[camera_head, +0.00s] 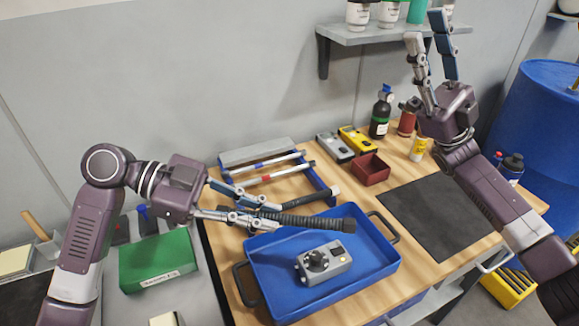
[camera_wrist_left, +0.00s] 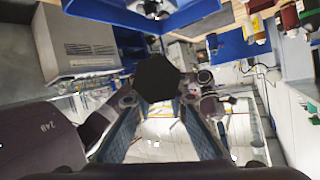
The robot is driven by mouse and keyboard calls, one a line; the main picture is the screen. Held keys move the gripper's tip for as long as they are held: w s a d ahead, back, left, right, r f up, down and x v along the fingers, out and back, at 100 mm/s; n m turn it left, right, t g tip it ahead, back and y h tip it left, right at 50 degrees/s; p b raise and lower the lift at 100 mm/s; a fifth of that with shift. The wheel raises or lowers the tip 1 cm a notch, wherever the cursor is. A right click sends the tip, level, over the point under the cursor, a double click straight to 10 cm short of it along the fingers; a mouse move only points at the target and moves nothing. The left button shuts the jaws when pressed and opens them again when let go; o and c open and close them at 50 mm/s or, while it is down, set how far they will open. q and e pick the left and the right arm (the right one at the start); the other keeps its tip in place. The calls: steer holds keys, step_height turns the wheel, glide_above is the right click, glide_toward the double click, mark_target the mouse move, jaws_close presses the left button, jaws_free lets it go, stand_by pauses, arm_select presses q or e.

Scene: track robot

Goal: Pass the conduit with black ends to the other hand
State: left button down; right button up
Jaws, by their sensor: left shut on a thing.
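The conduit (camera_head: 305,219) is a dark ribbed tube with a black end cap (camera_head: 349,224). My left gripper (camera_head: 262,206) is shut on it and holds it above the back of the blue tray. The conduit points right in the head view; its other end is hard to make out behind the fingers. In the left wrist view a black hexagonal end (camera_wrist_left: 158,78) of it shows between the fingers. My right gripper (camera_head: 424,28) is open and empty, fingers up, high at the right near the shelf and well apart from the conduit.
The blue tray (camera_head: 384,270) holds a grey box with a knob (camera_head: 324,262). Behind it lies a blue rack (camera_head: 327,197) with rods. A red bin (camera_head: 370,167), bottles and a yellow device stand further back. A dark mat (camera_head: 430,215) lies clear at the right.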

steer(key=s+a+f+n+g+h, duration=0.2)
steer(key=s+a+n+g+h, duration=0.3)
steer(key=s+a+n+h, duration=0.5)
steer(key=s+a+f+n+g+h, duration=0.2)
steer(key=s+a+n+g+h, duration=0.55)
steer(key=a, duration=0.45)
steer(key=n+t+h, duration=0.4)
steer(key=t+h, duration=0.9)
steer(key=t, duration=0.4)
glide_toward(291, 217)
steer(key=x, duration=0.9)
steer(key=shift+f, duration=0.15)
steer(key=shift+c, duration=0.2)
